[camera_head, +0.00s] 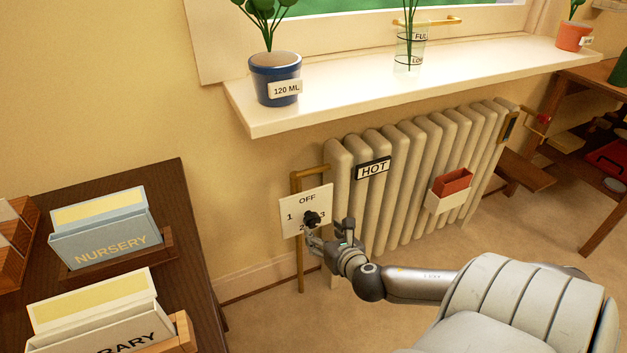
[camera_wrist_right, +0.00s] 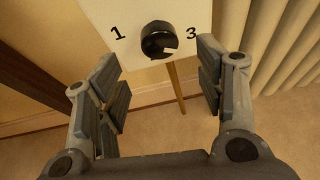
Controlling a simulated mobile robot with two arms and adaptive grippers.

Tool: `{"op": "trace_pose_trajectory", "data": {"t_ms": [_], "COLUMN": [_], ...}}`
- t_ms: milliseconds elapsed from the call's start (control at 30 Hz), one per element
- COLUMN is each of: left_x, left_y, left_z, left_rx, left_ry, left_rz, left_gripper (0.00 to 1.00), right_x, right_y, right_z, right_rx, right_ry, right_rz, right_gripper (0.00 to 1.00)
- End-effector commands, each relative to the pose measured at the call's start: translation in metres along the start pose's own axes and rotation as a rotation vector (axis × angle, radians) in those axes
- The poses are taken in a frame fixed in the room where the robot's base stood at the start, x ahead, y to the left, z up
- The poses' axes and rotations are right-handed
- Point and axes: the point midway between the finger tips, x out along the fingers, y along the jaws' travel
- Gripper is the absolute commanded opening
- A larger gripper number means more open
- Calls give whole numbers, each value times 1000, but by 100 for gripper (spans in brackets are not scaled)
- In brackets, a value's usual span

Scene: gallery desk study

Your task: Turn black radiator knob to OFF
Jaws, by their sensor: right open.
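The black radiator knob (camera_head: 311,218) sits on a white dial plate (camera_head: 291,203) marked OFF, 1, 2 and 3, at the left end of the radiator. In the right wrist view the round knob (camera_wrist_right: 160,40) shows between the 1 and the 3 on the plate (camera_wrist_right: 100,14), with a notch at its lower right. My right gripper (camera_head: 332,232) is at the lower right of the plate. In the right wrist view its two fingers (camera_wrist_right: 160,80) are spread apart, with the knob ahead between them and not gripped. My left gripper is not in view.
The cream radiator (camera_head: 400,185) carries a HOT label (camera_head: 373,169) and a small box (camera_head: 447,203). The windowsill (camera_head: 350,85) above holds a blue pot (camera_head: 275,90) and a glass (camera_head: 410,57). A dark desk (camera_head: 190,270) with file holders stands at left.

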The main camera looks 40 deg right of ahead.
Motion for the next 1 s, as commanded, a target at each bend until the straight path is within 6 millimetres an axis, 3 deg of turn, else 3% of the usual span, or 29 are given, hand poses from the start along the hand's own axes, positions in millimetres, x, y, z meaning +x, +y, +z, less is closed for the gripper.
{"op": "trace_pose_trajectory", "data": {"t_ms": [400, 533, 1000], "left_x": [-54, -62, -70], "left_y": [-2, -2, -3], "left_z": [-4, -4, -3], "left_rx": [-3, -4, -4], "left_ry": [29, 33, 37], "left_rz": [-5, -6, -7], "left_gripper": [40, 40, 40], "right_x": [55, 69, 80], "right_y": [0, 0, 0], "right_z": [-1, -2, -1], "right_rx": [4, 3, 3], "right_ry": [-1, 0, 1], "right_rz": [-2, -1, 0], "right_gripper": [62, 62, 62]}}
